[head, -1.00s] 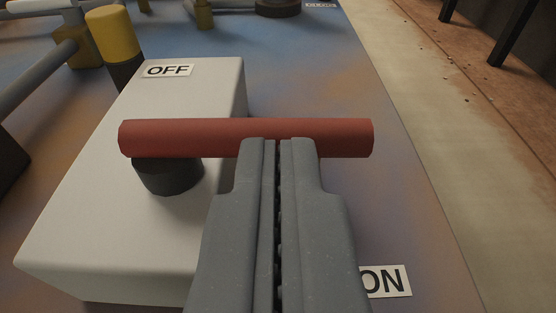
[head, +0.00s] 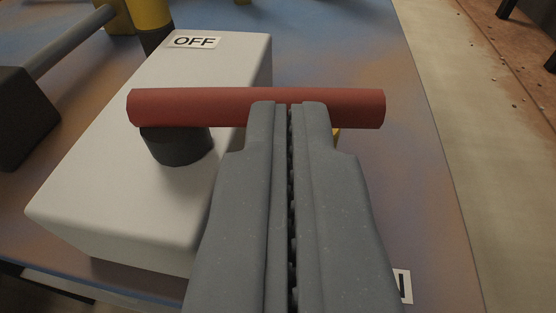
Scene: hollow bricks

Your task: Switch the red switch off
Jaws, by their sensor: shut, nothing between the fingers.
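The red switch (head: 190,107) is a round red bar on a dark round pivot (head: 178,146) on top of a white box (head: 110,185). The bar lies crosswise and its right end sticks out past the box. The OFF label (head: 194,41) is at the far end of the box top. The ON label (head: 403,286) is on the board at the lower right, mostly hidden by my gripper. My gripper (head: 289,105) is shut and empty. Its tips overlap the right half of the bar in the picture; I cannot tell whether they touch it.
The box stands on a blue and rust-coloured board (head: 390,150). A yellow and black post (head: 152,22) stands beyond the box's far left. A grey rod with a dark block (head: 22,120) is at the left. The board's right part is clear.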

